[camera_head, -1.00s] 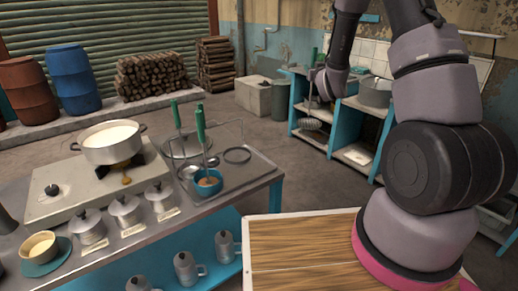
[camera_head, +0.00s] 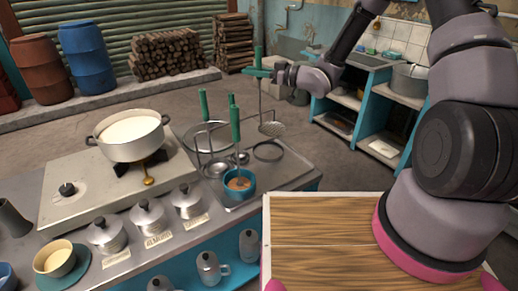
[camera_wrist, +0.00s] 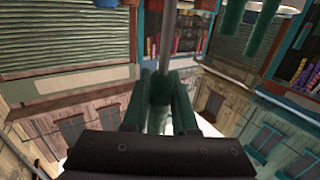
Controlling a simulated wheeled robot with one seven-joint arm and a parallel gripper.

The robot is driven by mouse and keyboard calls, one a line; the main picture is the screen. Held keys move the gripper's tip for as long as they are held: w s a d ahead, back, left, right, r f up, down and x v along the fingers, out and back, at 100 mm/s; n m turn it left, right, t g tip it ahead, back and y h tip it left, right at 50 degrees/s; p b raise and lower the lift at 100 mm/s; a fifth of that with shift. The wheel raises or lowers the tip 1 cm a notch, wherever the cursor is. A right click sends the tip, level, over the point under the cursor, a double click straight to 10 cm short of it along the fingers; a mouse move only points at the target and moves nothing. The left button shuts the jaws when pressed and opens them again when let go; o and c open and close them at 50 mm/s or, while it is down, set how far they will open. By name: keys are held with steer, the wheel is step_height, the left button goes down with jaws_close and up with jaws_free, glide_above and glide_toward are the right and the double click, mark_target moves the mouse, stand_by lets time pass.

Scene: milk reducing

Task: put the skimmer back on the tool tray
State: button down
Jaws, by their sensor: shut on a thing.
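The skimmer has a green handle, a thin grey rod and a round perforated disc (camera_head: 271,128). My gripper (camera_head: 262,73) is shut on its green handle and holds it upright, disc down. In the wrist view the handle (camera_wrist: 158,92) sits between my green fingers, with the rod running beyond it. The tool tray (camera_head: 290,172) is a grey metal tray at the right end of the stove table.
A milk pot (camera_head: 131,135) sits on the stove to the left. A wooden board (camera_head: 320,220) lies in front.

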steer(key=shift+s+a+f, duration=0.1)
steer(key=shift+a+f, duration=0.05)
steer(key=shift+f, duration=1.5)
steer(key=shift+s+a+f, duration=0.1)
steer(key=shift+a+f, duration=0.05)
steer(key=shift+f, duration=1.45)
steer(key=shift+s+a+f, duration=0.1)
steer(key=shift+a+f, duration=0.05)
steer(key=shift+f, duration=1.6)
steer(key=c, duration=0.7)
jaws_free()
steer(key=shift+d, duration=0.1)
